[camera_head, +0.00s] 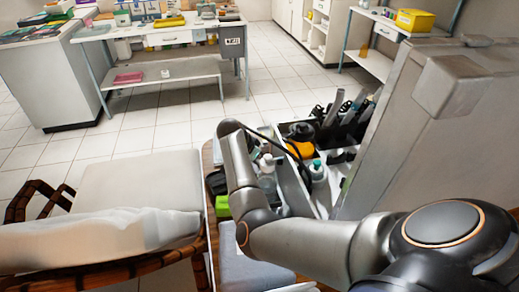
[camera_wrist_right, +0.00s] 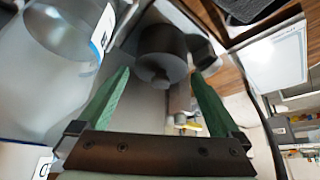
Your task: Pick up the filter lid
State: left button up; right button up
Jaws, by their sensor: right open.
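In the right wrist view my right gripper (camera_wrist_right: 163,85) is open, its two green fingers spread apart. A dark grey round part with a small central knob (camera_wrist_right: 163,55), possibly the filter lid, shows beyond and between the fingertips. I cannot tell whether either finger touches it. In the head view my right arm reaches over the open case (camera_head: 322,197) from the lower right, and I cannot make out its gripper there. I cannot pick out the filter lid in the head view. My left gripper is in neither view.
A clear cylindrical container (camera_wrist_right: 62,30) stands close to the left finger. Bottles (camera_head: 317,172) and tools crowd the open case. Its grey raised lid (camera_head: 412,125) stands at the right. A padded chair (camera_head: 140,185) is at the left, with open tiled floor behind.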

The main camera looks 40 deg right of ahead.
jog(key=shift+d+f, duration=0.15)
jog(key=shift+f, duration=0.05)
jog(key=c, duration=1.2)
notch_tip(320, 180, up, 18)
jog(key=shift+r+p, duration=0.1)
jog(key=shift+p, duration=0.35)
